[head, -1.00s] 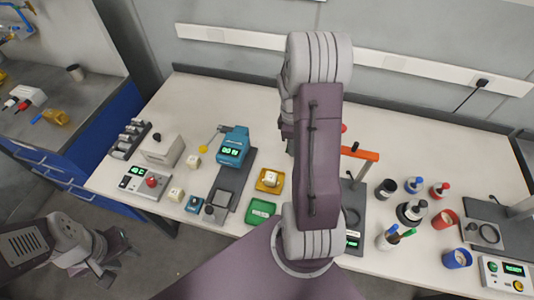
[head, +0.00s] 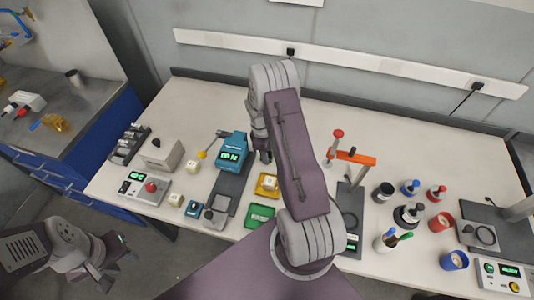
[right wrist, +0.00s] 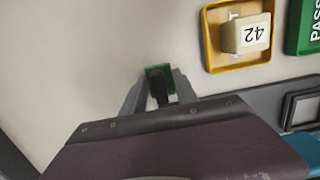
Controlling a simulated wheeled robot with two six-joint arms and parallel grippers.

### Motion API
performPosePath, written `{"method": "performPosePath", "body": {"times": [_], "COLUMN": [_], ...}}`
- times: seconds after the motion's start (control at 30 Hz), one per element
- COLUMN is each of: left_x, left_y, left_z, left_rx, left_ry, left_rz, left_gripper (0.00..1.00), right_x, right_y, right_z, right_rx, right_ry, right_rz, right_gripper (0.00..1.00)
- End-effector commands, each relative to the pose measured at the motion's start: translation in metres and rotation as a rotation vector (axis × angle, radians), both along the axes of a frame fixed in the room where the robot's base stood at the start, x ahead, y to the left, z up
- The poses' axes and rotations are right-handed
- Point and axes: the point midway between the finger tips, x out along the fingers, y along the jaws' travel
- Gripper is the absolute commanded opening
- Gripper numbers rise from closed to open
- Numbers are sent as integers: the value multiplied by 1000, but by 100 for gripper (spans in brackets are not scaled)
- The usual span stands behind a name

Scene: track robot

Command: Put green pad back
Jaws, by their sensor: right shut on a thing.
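My right gripper (right wrist: 159,88) is shut on a small green pad (right wrist: 153,71), which shows between its fingertips in the right wrist view. The white tabletop lies beneath it; I cannot tell whether the pad touches it. In the head view my right gripper (head: 265,154) is beside the blue device (head: 232,150), partly behind my own arm, and the pad is hidden. My left gripper (head: 116,272) is over the floor at the lower left, with its fingers apart and nothing seen between them.
A yellow tray (right wrist: 211,43) holding a white block (right wrist: 246,35) marked 42 is close by. A green tray (right wrist: 293,30) is beside it. A red-topped stand with an orange arm (head: 355,157) and several bottles are to the right. Bare tabletop lies behind.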

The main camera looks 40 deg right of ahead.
Motion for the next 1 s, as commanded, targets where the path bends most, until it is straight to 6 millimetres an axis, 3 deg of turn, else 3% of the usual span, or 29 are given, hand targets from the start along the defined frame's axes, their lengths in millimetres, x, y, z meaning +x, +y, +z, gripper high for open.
{"method": "performPosePath", "body": {"times": [0.2,0.23,0.3,0.57,0.7,1.0], "left_x": [0,0,0,0,0,0], "left_y": [0,0,0,0,0,0], "left_z": [-3,-3,-2,-2,-1,-6], "left_rx": [0,0,0,0,0,0], "left_ry": [0,0,0,0,0,0], "left_rz": [0,0,0,0,0,0], "left_gripper": [36,36,36,36,36,36], "right_x": [0,0,0,0,1,9], "right_y": [0,0,0,0,0,6], "right_z": [-5,-4,-4,-3,8,83], "right_rx": [1,1,1,1,0,-1], "right_ry": [1,1,1,1,-3,-6], "right_rz": [0,0,0,0,0,-1], "right_gripper": [0,41,57,57,57,57]}}
